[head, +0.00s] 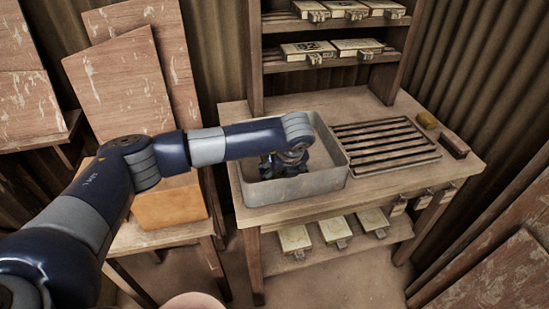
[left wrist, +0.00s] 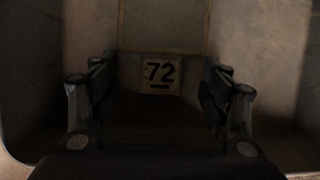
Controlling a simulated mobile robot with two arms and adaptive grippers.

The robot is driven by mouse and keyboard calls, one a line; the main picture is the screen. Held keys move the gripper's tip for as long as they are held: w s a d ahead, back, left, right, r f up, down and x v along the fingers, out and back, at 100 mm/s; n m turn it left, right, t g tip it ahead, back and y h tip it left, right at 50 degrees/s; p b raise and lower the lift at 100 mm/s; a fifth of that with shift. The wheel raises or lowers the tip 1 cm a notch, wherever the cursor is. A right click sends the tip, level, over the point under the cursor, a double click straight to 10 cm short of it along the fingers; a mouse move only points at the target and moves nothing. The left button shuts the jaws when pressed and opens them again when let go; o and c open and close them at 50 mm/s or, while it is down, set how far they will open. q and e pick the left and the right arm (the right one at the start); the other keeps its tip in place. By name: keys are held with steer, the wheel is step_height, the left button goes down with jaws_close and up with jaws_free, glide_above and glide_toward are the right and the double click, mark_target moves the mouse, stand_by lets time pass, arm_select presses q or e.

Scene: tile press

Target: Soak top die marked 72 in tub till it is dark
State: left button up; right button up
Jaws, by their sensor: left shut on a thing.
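The grey metal tub (head: 312,187) stands at the left end of the wooden bench. My left gripper (head: 284,167) reaches down inside it from the left. In the left wrist view the gripper (left wrist: 158,88) is shut on the die marked 72 (left wrist: 160,72), whose pale label with black numerals faces the camera between the fingers. The area around and below the label is dark brown and in shadow, so I cannot tell how dark the die itself is. In the head view the gripper and tub wall hide the die. The water level cannot be made out. My right gripper is not in view.
A slatted rack (head: 385,147) sits right of the tub. Shelves behind hold several dies, one marked 92 (head: 308,48). More pale dies lie on the bench's lower shelf (head: 345,246).

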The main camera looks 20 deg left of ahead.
arm_select(q)
steer(key=shift+r, duration=0.1)
stand_by(0.3)
step_height(320, 180, up, 13)
steer(key=p, duration=0.5)
steer(key=shift+f, duration=0.2)
stand_by(0.6)
steer(key=shift+w, duration=0.1)
stand_by(1.9)
steer(key=shift+r+p, duration=0.5)
steer(key=shift+r, duration=1.5)
